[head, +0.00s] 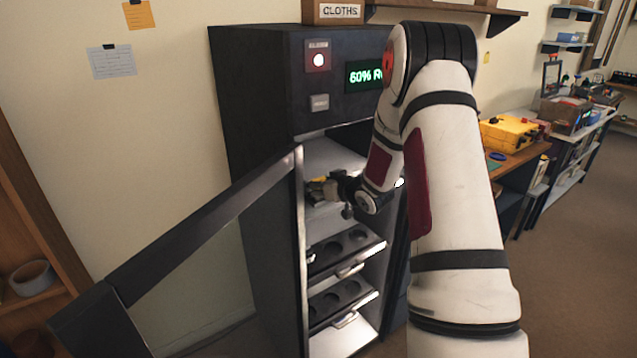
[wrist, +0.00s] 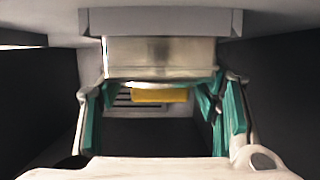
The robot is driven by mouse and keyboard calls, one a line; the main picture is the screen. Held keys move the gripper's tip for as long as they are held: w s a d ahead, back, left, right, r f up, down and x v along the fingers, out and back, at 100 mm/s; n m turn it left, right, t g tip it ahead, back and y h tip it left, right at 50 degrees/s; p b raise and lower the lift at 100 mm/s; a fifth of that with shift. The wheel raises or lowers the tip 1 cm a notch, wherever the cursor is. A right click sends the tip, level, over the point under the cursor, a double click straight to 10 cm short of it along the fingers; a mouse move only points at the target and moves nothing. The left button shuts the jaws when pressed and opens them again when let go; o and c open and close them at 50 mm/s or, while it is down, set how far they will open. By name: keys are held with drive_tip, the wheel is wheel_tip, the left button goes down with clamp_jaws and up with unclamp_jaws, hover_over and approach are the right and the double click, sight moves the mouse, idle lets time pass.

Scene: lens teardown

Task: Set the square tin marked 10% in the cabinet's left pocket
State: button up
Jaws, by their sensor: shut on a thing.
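My gripper (head: 332,190) reaches through the open front of the dark cabinet (head: 255,130) into its bright upper compartment. In the wrist view, the teal fingers of my gripper (wrist: 160,86) are closed on a silvery square tin (wrist: 160,57), one finger at each side. A yellow patch (wrist: 160,95) shows just beyond the tin's lower edge. A grey ledge (wrist: 160,22) runs right along the tin's upper edge; I cannot tell if they touch. The 10% marking is not readable. The left pocket cannot be made out clearly in either view.
The cabinet door (head: 200,232) stands open toward the left. Below my gripper are shelves with round holes, an upper one (head: 345,250) and a lower one (head: 342,300). Dark walls flank my gripper closely. My arm hides the cabinet's right side.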

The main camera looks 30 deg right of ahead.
drive_tip(key=o, duration=1.2)
drive_tip(key=v, duration=1.2)
